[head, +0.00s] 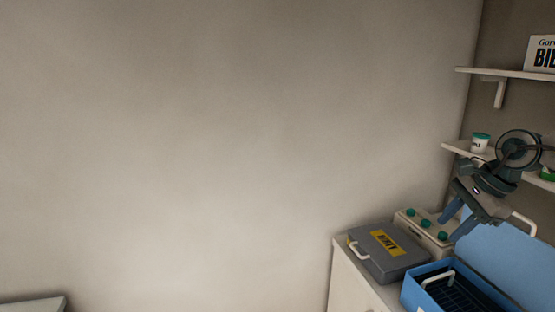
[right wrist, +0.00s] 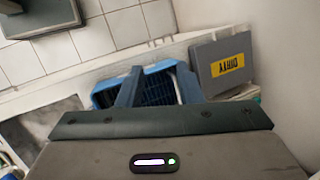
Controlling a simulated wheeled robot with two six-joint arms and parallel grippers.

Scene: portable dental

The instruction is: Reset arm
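My right gripper (head: 446,232) is at the right of the head view, raised above the counter near the open blue case. In the right wrist view its two fingers stand apart with nothing between them (right wrist: 160,67). The arm behind it comes in from the right edge, in front of the lower shelf. My left gripper is in neither view.
An open blue case (head: 410,292) with a dark rack inside stands on the white counter (head: 345,282). Beside it lie a closed grey case (head: 365,245) labelled DIRTY and a white box with green knobs (head: 405,217). Wall shelves (head: 470,70) hang above. The left is bare wall.

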